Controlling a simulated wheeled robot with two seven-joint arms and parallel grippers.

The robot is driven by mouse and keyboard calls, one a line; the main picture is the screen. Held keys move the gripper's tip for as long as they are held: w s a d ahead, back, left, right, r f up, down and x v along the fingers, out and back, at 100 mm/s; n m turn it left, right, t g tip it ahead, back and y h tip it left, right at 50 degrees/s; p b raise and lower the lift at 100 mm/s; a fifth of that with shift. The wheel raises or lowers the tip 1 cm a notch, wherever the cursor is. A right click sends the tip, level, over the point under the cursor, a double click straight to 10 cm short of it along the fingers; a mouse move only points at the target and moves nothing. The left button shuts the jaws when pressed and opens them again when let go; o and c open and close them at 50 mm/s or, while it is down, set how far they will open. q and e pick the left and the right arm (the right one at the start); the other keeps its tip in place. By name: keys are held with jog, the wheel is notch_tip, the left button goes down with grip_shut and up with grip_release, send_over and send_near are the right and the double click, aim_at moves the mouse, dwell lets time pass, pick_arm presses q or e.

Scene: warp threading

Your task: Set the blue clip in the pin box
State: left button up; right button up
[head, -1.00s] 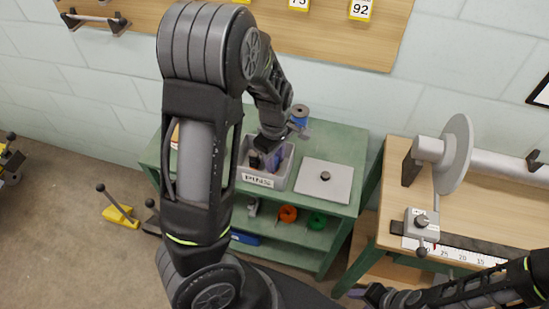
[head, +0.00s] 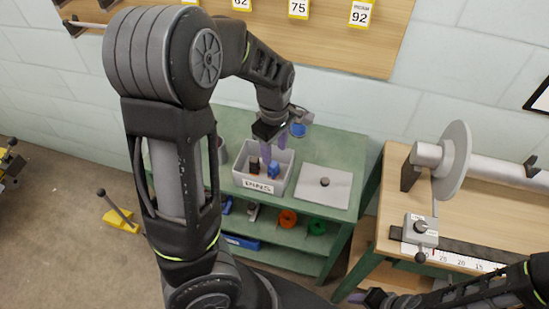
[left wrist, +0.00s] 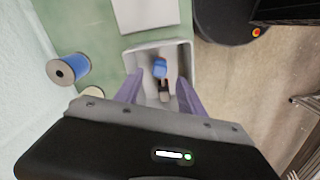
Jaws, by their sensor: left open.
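The grey pin box (head: 283,180), with a label on its front, stands on the green bench. The blue clip (head: 274,171) is inside it, beside a dark clip (head: 254,166). In the left wrist view the blue clip (left wrist: 160,68) lies inside the box (left wrist: 190,60), with the dark clip (left wrist: 165,90) nearer the fingers. My left gripper (head: 274,149) is above the box, open and empty, with its purple fingers (left wrist: 158,88) apart. My right gripper (head: 368,297) shows only partly at the bottom edge; its jaw opening is unclear.
A grey plate with a dark knob (head: 324,183) lies right of the box. A blue spool (left wrist: 68,69) stands behind it. A lower shelf holds an orange roll (head: 288,218) and a green roll (head: 317,226). A wooden table (head: 460,215) with a grey disc device stands at right.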

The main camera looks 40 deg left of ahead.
aim_at(274, 164)
pick_arm(q)
notch_tip(274, 164, up, 5)
jog(key=shift+f, duration=0.1)
dwell(0.7)
